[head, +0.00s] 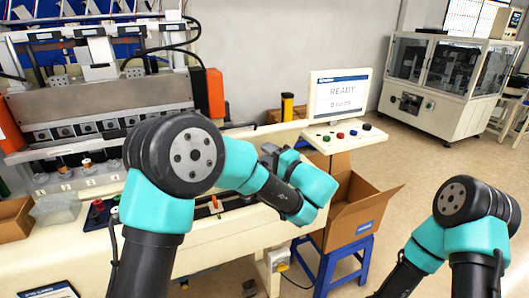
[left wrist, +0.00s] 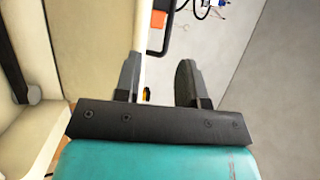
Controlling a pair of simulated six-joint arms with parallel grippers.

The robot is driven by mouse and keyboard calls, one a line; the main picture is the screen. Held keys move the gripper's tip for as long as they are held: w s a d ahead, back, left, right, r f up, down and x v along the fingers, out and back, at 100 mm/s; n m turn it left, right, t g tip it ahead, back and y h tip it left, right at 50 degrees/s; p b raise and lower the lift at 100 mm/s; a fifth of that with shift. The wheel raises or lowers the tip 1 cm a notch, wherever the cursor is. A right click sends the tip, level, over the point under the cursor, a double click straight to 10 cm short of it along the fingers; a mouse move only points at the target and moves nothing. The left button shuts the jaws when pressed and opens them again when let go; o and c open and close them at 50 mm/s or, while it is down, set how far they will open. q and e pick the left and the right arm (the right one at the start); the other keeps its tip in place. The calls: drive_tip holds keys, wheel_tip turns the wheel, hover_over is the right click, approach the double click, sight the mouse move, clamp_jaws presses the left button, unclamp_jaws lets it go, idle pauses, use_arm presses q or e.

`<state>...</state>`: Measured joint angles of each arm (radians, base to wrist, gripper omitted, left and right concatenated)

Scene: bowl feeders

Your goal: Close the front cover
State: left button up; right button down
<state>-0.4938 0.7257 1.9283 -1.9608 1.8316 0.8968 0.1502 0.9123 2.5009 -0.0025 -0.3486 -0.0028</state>
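The machine (head: 240,240) fills the left of the head view. A long grey metal panel (head: 100,98), between orange end blocks, spans it above a row of small stations. I cannot tell for sure whether this panel is the front cover. My left gripper (head: 272,153) is over the machine's right part, well to the right of the panel and apart from it. My left arm hides part of the machine. In the left wrist view the two fingers (left wrist: 157,80) stand apart with nothing gripped between them. My right gripper is out of view; only its arm shows at the lower right.
A screen reading READY (head: 340,92) and a button panel (head: 345,135) stand at the machine's right end. An open cardboard box (head: 352,210) sits on a blue stand (head: 343,265) below. Another glazed machine (head: 435,80) is at the back right. Floor between is clear.

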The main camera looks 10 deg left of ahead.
use_arm(q)
drive_tip(key=shift+f+v, duration=0.15)
drive_tip(key=shift+v, duration=1.15)
drive_tip(key=shift+f+v, duration=0.15)
drive_tip(key=shift+v, duration=1.2)
